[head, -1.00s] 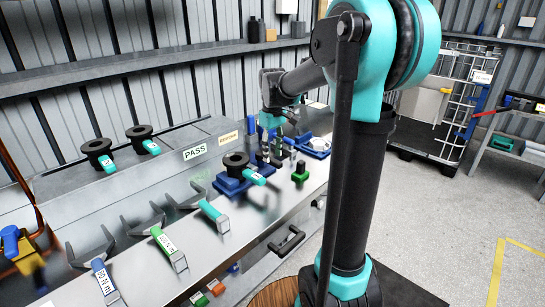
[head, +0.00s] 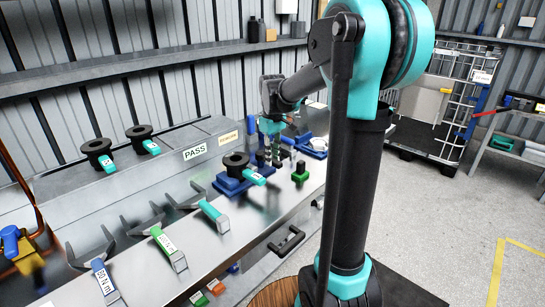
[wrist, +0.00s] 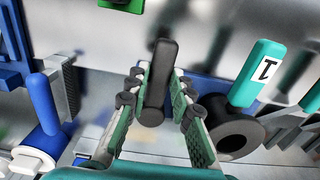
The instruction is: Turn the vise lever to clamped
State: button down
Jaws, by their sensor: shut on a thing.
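The blue vise (head: 229,187) stands on the metal bench in the head view, with a black ring-shaped part (head: 236,160) and its teal tag at it. In the wrist view the black ring (wrist: 232,135) is to the right of my gripper. The vise lever (wrist: 158,80) is a dark, round-ended bar between my fingers. My gripper (wrist: 152,100) is shut on this lever, with a green-padded finger along each side. In the head view my gripper (head: 273,155) points down just right of the vise. The lever is hard to make out there.
A green knob-like piece (head: 300,174) stands right of my gripper, and another blue fixture (head: 315,147) is behind it. Several wrenches with coloured handles, including a green one (head: 163,241), lie at the left. A shelf marked PASS (head: 195,151) runs behind.

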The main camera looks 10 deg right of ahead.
jog(key=shift+w+d, duration=0.1)
dwell(0.3)
jog(key=n, duration=0.1)
jog(key=w+d+n, duration=0.1)
jog(key=n, duration=0.2)
jog(key=shift+w+d+n, duration=0.25)
jog(key=shift+w+n, duration=0.15)
jog(key=w+n, duration=0.1)
jog(key=n, duration=0.1)
jog(key=w+n, duration=0.1)
jog(key=n, duration=0.1)
jog(key=shift+w+d+n, duration=0.2)
jog(key=shift+d+n, duration=0.1)
jog(key=shift+d, duration=0.1)
jog(key=w+n, duration=0.1)
jog(key=n, duration=0.1)
jog(key=w+n, duration=0.1)
jog(key=n, duration=0.1)
jog(key=shift+w+a+n, duration=0.1)
jog(key=shift+w+n, duration=0.1)
jog(key=shift+n, duration=0.1)
jog(key=shift+w+a+n, duration=0.25)
jog(key=shift+w+n, duration=0.25)
jog(key=shift+n, duration=0.5)
jog(key=shift+w+a+n, duration=0.25)
jog(key=shift+w+n, duration=0.2)
jog(key=shift+n, duration=0.55)
jog(key=c, duration=1.3)
grip_release()
jog(key=shift+r, duration=0.1)
